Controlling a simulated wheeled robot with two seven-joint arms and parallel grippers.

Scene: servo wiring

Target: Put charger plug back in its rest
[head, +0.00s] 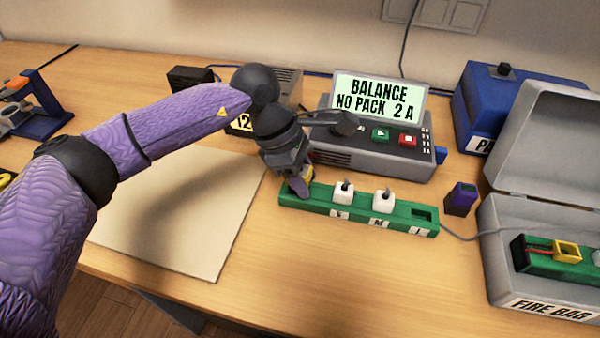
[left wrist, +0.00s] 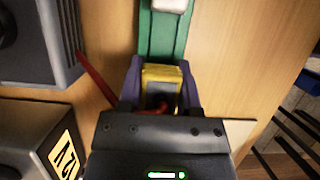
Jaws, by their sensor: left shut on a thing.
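My left gripper (head: 304,184) is shut on a yellow plug (head: 308,173) at the left end of a green strip (head: 354,216). In the left wrist view the yellow plug (left wrist: 161,76) sits between the purple fingers, over or against the end of the green strip (left wrist: 160,38). A red lead (left wrist: 97,77) runs toward the plug. I cannot tell whether the plug is seated in the strip. Two white plugs (head: 343,192) (head: 383,202) stand on the strip, with an empty slot (head: 424,214) at its right. A dark purple block (head: 461,199) with an opening stands right of the strip. My right gripper is not in view.
The charger (head: 375,150) behind the strip reads "BALANCE NO PACK 2 A". An open grey fire bag box (head: 500,262) at the right holds a green pack (head: 535,257) with a yellow connector. A blue box (head: 483,110) stands behind. A pale mat (head: 190,235) lies clear at left.

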